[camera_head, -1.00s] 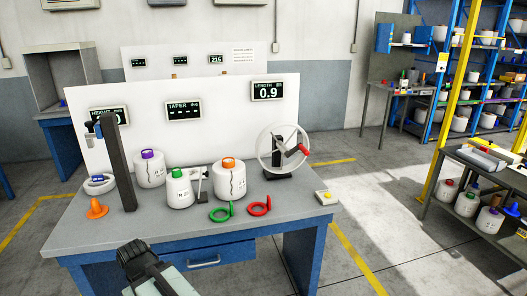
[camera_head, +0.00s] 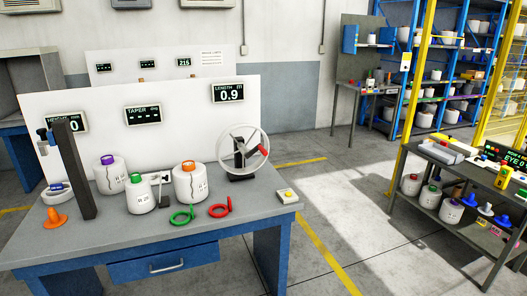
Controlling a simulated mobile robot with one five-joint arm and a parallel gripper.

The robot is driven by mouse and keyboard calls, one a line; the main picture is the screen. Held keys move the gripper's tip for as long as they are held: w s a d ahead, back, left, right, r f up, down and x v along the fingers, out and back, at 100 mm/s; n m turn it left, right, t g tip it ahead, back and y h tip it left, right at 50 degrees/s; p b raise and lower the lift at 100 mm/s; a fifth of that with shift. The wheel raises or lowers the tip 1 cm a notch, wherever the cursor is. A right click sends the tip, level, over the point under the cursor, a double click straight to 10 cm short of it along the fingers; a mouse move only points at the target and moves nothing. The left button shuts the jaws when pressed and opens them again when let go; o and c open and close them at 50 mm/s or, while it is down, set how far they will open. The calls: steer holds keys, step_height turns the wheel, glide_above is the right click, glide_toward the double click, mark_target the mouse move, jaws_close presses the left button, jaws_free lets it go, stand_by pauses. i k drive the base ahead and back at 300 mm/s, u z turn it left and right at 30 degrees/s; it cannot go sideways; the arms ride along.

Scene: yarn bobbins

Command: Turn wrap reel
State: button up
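The wrap reel (camera_head: 243,150) is a white spoked wheel on a dark stand at the right end of the grey workbench. Its red handle (camera_head: 263,150) sits at the right of the hub. Behind it, the length display (camera_head: 229,93) on the white panel reads 0.9. White bobbins stand to the left of the reel: one with an orange cap (camera_head: 188,184), one with a green cap (camera_head: 140,195) and one with a purple cap (camera_head: 109,174). My gripper is not in this view.
A green ring (camera_head: 182,216) and a red ring (camera_head: 220,210) lie near the bench's front. A small box with a yellow button (camera_head: 287,195) is at the right corner. An orange cone (camera_head: 54,219) stands at the left. The floor right of the bench is clear up to a dark shelf (camera_head: 452,160).

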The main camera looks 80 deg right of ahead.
mark_target(246, 153)
steer(key=z, duration=0.05)
steer(key=k, duration=1.4)
steer(key=z, duration=0.75)
steer(key=i, duration=0.65)
